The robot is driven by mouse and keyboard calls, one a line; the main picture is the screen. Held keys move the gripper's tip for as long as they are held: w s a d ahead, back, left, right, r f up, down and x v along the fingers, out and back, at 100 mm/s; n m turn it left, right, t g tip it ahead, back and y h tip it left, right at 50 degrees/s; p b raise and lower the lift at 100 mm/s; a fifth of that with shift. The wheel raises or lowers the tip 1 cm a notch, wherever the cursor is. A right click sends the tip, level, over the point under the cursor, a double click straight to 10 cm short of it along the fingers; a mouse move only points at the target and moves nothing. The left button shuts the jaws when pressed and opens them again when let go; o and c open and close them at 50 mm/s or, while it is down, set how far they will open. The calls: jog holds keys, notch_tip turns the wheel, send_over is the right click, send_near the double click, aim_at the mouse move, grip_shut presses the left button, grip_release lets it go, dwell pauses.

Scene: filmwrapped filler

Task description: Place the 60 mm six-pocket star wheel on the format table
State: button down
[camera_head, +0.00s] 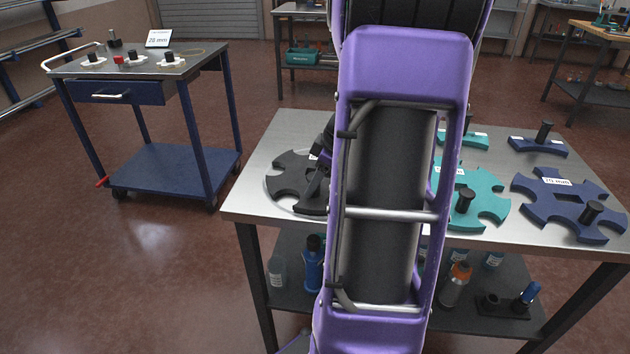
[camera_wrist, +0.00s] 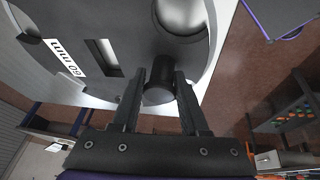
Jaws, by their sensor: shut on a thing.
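The dark grey star wheel (camera_head: 290,177) is at the left end of the steel-topped table (camera_head: 262,214), over a pale round plate (camera_head: 272,199). Its label reads 60 mm, upside down, in the wrist view (camera_wrist: 110,22). My gripper (camera_wrist: 159,92) is shut on the wheel's black upright knob (camera_wrist: 158,84). In the head view my purple arm hides the wheel's right side and most of the gripper. The wheel looks level and low over the plate; I cannot tell whether it rests on it.
A teal star wheel (camera_head: 481,196) and a navy star wheel (camera_head: 560,190) lie right on the same table, with smaller teal (camera_head: 477,140) and navy (camera_head: 538,146) knobbed parts behind. Bottles stand on the lower shelf. A blue cart (camera_head: 140,66) with small parts stands left; open floor lies between.

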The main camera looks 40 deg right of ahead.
jog(key=shift+c, duration=2.1)
grip_release()
jog(key=shift+f, duration=0.1)
jog(key=shift+s+r, duration=0.1)
jog(key=shift+r, duration=0.4)
jog(key=p+v, duration=0.1)
jog(key=v, duration=1)
jog(key=shift+p, duration=0.4)
jog(key=shift+d+r, duration=0.1)
jog(key=shift+r, duration=0.1)
